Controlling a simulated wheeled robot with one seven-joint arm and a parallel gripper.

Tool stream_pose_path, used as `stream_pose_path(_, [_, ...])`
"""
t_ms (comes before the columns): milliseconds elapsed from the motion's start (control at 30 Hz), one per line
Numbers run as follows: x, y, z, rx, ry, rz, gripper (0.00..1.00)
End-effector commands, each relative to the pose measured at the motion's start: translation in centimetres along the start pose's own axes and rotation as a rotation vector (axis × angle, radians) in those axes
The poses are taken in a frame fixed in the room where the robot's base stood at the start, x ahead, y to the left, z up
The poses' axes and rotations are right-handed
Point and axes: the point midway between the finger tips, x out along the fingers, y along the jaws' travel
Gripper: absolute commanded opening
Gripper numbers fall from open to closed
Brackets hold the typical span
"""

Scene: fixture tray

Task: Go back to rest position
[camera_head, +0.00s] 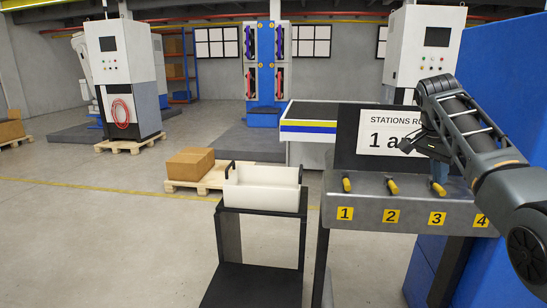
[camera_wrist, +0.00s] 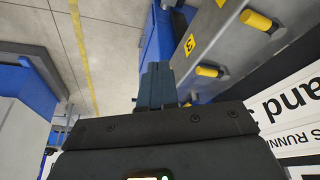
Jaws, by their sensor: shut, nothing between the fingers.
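My gripper (camera_head: 439,188) hangs from my arm at the right of the head view, over the grey fixture shelf (camera_head: 365,212) near station 3. Its blue-grey fingers (camera_wrist: 158,75) are together in the wrist view, with nothing between them. Yellow-ended pegs (camera_head: 347,185) (camera_head: 392,187) stick out above labels 1 and 2. Another peg (camera_head: 439,189) shows above label 3, close to the fingertips. In the wrist view two yellow ends (camera_wrist: 257,20) (camera_wrist: 208,71) lie to the right of the fingers. I cannot tell whether the fingers touch a peg. My arm partly hides station 4.
A sign board (camera_head: 380,114) stands right behind the shelf. A blue wall (camera_head: 505,60) is close on the right. A white bin (camera_head: 262,190) sits on a black stand (camera_head: 262,211) to the left. Open floor (camera_head: 90,240) lies further left.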

Motion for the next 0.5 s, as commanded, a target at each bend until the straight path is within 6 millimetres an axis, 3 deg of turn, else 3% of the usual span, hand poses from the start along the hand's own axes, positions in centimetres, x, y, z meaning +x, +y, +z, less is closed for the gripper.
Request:
stream_pose_path(267, [3.2,-0.5,2.3,-0.049,0.001,-0.038,0.00])
stream_pose_path(500, [7.4,-0.8,5.6,-0.115,0.005,-0.094,0.00])
